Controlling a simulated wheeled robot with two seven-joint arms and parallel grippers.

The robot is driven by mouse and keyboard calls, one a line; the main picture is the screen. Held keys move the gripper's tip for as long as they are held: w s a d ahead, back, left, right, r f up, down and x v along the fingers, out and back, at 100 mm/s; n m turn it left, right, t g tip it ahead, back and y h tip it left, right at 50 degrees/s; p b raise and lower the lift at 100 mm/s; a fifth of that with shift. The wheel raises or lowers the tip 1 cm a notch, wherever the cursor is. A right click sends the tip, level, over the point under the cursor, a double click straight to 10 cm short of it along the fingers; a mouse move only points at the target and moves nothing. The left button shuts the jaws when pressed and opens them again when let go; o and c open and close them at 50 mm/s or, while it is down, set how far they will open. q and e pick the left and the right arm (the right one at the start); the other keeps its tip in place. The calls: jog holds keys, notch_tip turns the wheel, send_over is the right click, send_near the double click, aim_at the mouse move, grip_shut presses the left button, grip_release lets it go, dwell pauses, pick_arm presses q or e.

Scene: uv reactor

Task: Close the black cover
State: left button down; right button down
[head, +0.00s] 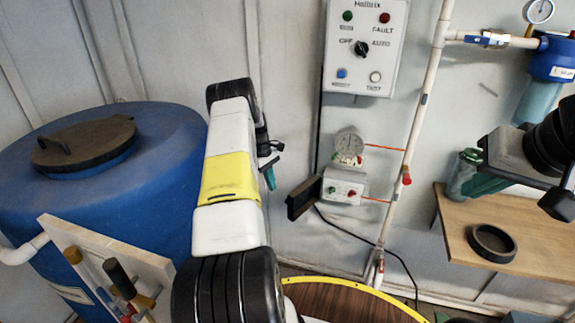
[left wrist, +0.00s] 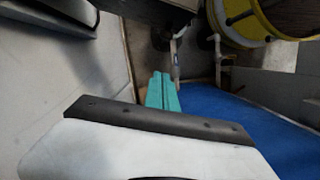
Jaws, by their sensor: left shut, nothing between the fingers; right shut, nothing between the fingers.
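A black cover (head: 303,197) stands swung out at the left side of a small white box (head: 345,188) on the wall, in the head view. The box's front with its small coloured buttons is exposed. My left gripper (head: 270,179) has teal fingers pressed together, empty, to the left of the cover and apart from it in the picture. The teal fingers also show together in the left wrist view (left wrist: 163,92). My right gripper (head: 482,186) is shut and empty at the right, in front of the wooden shelf, partly hidden by its own wrist.
A blue tank (head: 165,150) with a dark round lid (head: 85,143) fills the left. A control panel (head: 366,45) and gauge (head: 349,147) are above the box. A white pipe (head: 417,115) runs beside it. A dark ring (head: 492,243) lies on the wooden shelf (head: 520,226).

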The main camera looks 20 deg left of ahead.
aim_at(299, 195)
pick_arm(q)
jog(key=shift+s+d+f, duration=0.2)
jog(key=shift+d+f, duration=0.35)
jog(key=shift+d, duration=0.25)
jog(key=shift+s+d+f, duration=0.25)
jog(key=shift+d+f, duration=0.25)
jog(key=shift+d, duration=0.25)
jog(key=shift+s+d+f, duration=0.2)
jog(key=shift+d+f, duration=0.35)
jog(key=shift+d, duration=0.25)
jog(key=shift+d, duration=0.1)
